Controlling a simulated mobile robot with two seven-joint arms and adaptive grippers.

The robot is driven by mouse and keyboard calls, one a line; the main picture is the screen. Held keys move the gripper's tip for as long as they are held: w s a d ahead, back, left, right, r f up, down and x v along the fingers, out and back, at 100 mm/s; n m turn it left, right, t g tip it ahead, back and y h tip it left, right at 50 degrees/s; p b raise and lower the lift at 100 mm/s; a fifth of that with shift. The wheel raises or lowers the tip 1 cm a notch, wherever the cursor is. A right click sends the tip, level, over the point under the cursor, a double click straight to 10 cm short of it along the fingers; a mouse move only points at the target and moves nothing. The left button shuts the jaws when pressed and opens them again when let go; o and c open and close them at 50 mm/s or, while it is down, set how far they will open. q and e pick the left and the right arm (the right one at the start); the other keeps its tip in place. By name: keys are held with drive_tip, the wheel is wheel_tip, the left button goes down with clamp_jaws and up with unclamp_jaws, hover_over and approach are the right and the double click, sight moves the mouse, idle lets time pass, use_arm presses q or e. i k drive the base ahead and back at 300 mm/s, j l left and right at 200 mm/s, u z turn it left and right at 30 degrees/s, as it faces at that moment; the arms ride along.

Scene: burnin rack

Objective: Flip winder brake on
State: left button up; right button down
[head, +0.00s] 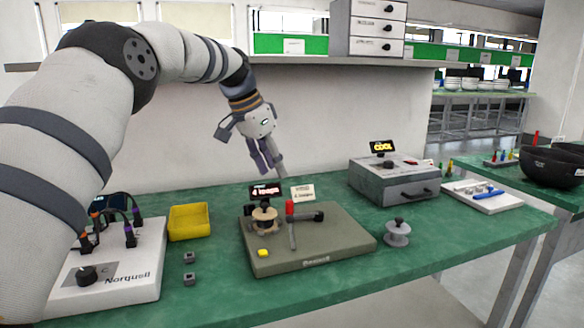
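The winder is a flat grey-green base (318,260) on the green bench. It carries a tan spool (264,217) with a black knob, a red-tipped lever (290,210) standing about upright, a black horizontal handle (306,217) and a yellow button (263,253). A lit display (266,190) and a small card (303,193) stand at its back. No brake label is readable. My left gripper (268,168) hangs above and behind the winder, fingers pointing down, apart from the lever. Its finger gap is unclear and nothing shows held. My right gripper is out of view.
A loose grey spool (397,233) and a grey drawer box (392,180) stand right. A shelf edge runs behind my arm.

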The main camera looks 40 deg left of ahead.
sight(291, 233)
drive_tip(key=k+l, duration=0.8)
drive_tip(key=l, duration=0.15)
